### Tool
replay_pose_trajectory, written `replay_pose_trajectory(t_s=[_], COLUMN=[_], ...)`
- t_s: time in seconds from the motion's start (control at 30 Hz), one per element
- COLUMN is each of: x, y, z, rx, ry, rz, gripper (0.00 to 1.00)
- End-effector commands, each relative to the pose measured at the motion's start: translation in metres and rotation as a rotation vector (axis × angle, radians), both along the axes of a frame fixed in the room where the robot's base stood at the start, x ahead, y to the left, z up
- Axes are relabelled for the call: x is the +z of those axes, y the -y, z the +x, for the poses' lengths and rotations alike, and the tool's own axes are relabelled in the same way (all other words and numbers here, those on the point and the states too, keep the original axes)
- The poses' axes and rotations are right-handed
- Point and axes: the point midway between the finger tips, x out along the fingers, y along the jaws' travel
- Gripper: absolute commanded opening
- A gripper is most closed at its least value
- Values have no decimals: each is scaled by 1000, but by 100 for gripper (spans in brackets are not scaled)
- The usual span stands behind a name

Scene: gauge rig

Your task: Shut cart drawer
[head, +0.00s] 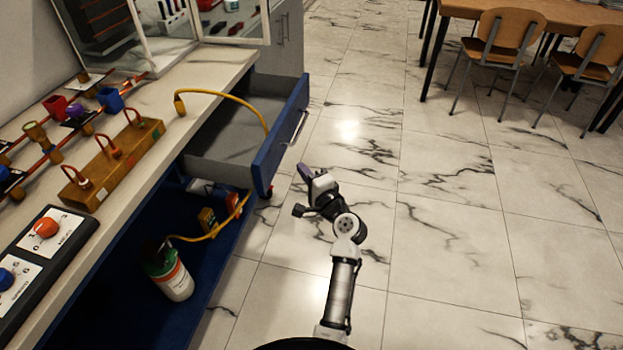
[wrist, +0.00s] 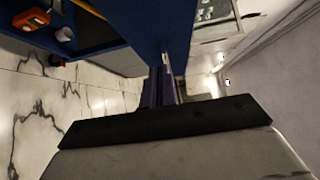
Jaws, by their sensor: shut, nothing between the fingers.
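The cart drawer (head: 225,150) stands pulled out from under the worktop, with its grey inside showing. Its blue front (head: 281,138) faces right and carries a metal handle (head: 294,128). My gripper (head: 304,172) is beside the outer side of that front, near its lower end, with purple fingers shut and empty. In the wrist view the shut fingers (wrist: 164,88) point at the blue drawer front (wrist: 150,25). I cannot tell whether they touch it.
A yellow hose (head: 225,95) runs from the worktop (head: 190,95) into the drawer. Below, the blue lower shelf (head: 150,310) holds a white-and-green bottle (head: 172,275). The marble floor (head: 440,220) to the right is clear; chairs (head: 505,45) and a table stand at the back right.

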Motion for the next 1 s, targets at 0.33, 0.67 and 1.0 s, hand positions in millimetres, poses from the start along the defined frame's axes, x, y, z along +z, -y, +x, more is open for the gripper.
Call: replay_pose_trajectory(t_s=[0.33, 0.67, 1.0], x=[2, 0, 1], y=[-43, -53, -60], z=[37, 40, 42], rx=[2, 1, 2], ry=[-1, 1, 1], rz=[-3, -3, -3], gripper=[0, 0, 0])
